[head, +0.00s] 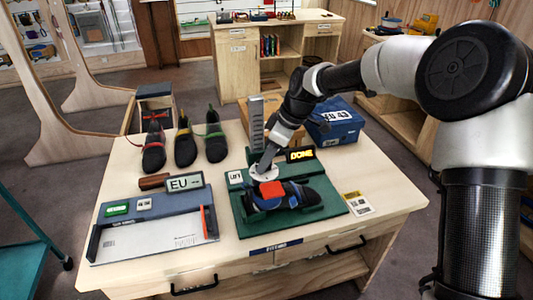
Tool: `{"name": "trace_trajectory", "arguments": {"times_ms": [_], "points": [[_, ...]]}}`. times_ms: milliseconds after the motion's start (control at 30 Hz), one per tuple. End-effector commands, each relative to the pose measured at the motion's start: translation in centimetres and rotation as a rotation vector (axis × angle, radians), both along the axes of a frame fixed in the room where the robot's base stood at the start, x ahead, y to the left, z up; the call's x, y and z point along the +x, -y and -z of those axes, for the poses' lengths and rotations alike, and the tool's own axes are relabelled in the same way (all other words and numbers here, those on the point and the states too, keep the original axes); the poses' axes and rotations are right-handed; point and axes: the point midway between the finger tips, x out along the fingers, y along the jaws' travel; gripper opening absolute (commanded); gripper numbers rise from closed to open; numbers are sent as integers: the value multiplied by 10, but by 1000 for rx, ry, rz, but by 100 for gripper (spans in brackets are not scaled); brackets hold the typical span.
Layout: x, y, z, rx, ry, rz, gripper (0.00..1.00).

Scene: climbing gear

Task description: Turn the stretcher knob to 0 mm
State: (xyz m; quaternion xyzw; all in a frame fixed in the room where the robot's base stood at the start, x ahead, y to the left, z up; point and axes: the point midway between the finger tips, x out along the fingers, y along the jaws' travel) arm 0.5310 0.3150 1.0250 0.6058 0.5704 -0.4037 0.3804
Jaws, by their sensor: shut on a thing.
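The stretcher stands on a green base (338,203) at the front middle of the table. A dark shoe with an orange-red patch (272,190) lies on it. A white round disc (257,176), which looks like the stretcher knob or its dial, sits at the back left of the shoe. My gripper (265,163) points down at this disc from above and is shut on the knob there. My fingers hide part of the knob, and its scale is too small to read.
A measuring board (150,242) with an EU display (184,182) lies at the left. Several loose shoes (186,150) stand at the back left. A grey upright scale (256,125) and a blue box (334,123) stand behind my gripper. The table's right side is mostly clear.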

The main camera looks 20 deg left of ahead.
Motion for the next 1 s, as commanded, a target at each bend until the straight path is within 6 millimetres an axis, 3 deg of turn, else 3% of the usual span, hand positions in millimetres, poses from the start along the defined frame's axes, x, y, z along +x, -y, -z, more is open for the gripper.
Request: {"name": "trace_trajectory", "arguments": {"times_ms": [500, 1000], "points": [[3, 0, 1, -3, -5, -430, 15], [4, 0, 2, -5, -3, -586, 15]]}}
